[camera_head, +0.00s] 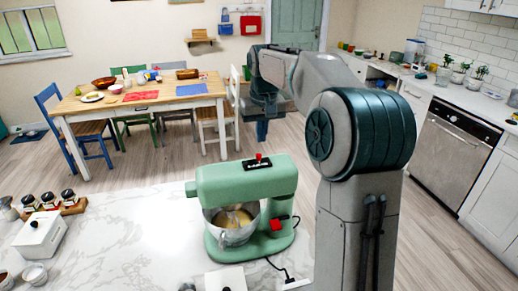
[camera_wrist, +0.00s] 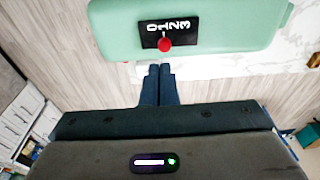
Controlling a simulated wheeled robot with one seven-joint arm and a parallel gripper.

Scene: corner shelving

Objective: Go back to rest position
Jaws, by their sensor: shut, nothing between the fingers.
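My gripper (camera_head: 262,130) hangs from my raised arm, beyond and above the green stand mixer in the head view. In the wrist view my gripper (camera_wrist: 159,70) shows two dark fingers side by side, shut and empty. The green stand mixer (camera_head: 245,182) stands on the white marble counter (camera_head: 130,230). Its metal bowl (camera_head: 231,225) holds something pale yellow. In the wrist view the mixer's top (camera_wrist: 220,25) shows a black dial plate with a red knob (camera_wrist: 164,45) close to the fingertips. I cannot tell whether they touch.
A wooden table (camera_head: 150,97) with dishes and several chairs stands at the back left. A white counter (camera_head: 465,97) with plants and a dishwasher (camera_head: 452,150) runs along the right. A white box (camera_head: 40,235) and a rack of jars (camera_head: 52,205) are at the marble counter's left. Open floor lies between.

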